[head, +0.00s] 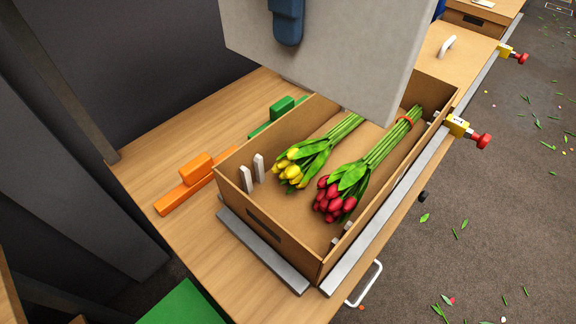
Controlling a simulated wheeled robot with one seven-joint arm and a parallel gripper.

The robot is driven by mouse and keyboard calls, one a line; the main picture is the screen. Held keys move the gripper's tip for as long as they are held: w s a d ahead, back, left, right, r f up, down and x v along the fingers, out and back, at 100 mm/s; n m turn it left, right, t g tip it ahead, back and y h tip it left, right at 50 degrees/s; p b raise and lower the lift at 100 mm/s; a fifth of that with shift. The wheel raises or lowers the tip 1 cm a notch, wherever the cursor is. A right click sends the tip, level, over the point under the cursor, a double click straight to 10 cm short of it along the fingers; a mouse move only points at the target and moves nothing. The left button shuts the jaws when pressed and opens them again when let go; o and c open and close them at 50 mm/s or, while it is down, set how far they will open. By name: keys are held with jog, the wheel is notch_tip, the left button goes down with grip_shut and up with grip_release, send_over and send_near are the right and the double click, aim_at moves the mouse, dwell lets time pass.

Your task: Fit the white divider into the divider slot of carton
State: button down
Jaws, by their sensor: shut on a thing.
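The white divider (345,55) is a large pale panel high in the head view, slightly tilted in the picture, its lower edge overlapping the carton's far part. A blue finger of my gripper (287,25) lies against its near face; the other finger is hidden, and the gripper is shut on the divider. The open brown carton (285,232) stands below. Short white guide strips (252,173) stand in a pair on its left inner wall, with a matching pair (341,234) on the right wall; a slot gap lies between each. The divider is apart from these strips.
Yellow tulips (292,168) and red tulips (338,198) lie in the carton. Metal rails (262,252) edge it, with a yellow-and-red clamp (468,132) at right. Orange (185,190) and green (283,107) pieces stand on the wooden table (150,165) left of it.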

aim_at(298, 78)
jog(key=shift+w+a+f+b, duration=0.1)
jog(key=shift+w+f+b, duration=0.2)
jog(key=shift+f+b, duration=0.15)
jog(key=shift+s+f, duration=0.15)
jog(key=shift+s, duration=0.15)
jog(key=shift+f+b, duration=0.25)
jog(key=shift+b, duration=0.2)
jog(key=shift+w+f+b, duration=0.1)
jog(key=shift+f+b, duration=0.3)
jog(key=shift+f, duration=0.1)
notch_tip(298, 78, down, 8)
jog(key=b, duration=0.7)
jog(key=shift+r, duration=0.25)
notch_tip(298, 78, down, 18)
jog(key=p, duration=0.1)
jog(key=shift+r, duration=0.1)
jog(key=shift+f+b, duration=0.35)
jog(key=shift+b, duration=0.05)
